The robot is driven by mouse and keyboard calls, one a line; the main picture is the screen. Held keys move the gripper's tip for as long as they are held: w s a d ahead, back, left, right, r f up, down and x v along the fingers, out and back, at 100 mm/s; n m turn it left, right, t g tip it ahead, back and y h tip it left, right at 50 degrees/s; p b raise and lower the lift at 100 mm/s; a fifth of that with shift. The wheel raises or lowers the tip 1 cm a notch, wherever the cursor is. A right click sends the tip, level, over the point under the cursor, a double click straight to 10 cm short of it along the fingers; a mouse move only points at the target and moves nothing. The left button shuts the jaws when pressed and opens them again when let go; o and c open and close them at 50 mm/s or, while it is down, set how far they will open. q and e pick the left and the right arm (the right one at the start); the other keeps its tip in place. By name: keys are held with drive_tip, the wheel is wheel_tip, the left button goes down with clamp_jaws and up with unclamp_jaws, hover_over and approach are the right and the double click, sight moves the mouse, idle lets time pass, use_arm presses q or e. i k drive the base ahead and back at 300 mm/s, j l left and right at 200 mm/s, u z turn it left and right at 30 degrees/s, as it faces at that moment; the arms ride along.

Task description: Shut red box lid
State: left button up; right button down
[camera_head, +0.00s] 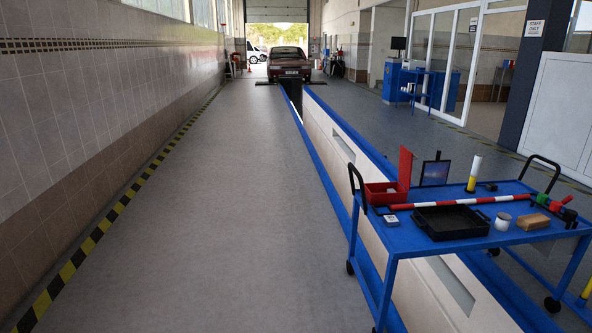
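The red box (381,195) stands on the left far corner of the blue cart's top. Its red lid (405,166) is open and stands upright at the box's right side. Neither of my grippers is in view.
The blue cart (404,241) also holds a black tray (451,222), a red-and-white bar (459,202), a dark screen (435,172), a white cup (503,221) and a brown block (533,221). Its black handle (356,180) rises beside the box. A blue-edged pit (345,150) runs behind. The floor at left (215,200) is clear.

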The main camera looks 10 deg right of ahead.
sight(406, 159)
drive_tip(key=i, duration=2.45)
drive_tip(key=i+z, duration=0.25)
drive_tip(key=i, duration=0.35)
drive_tip(key=i+j+z, duration=0.25)
drive_tip(key=i, duration=0.4)
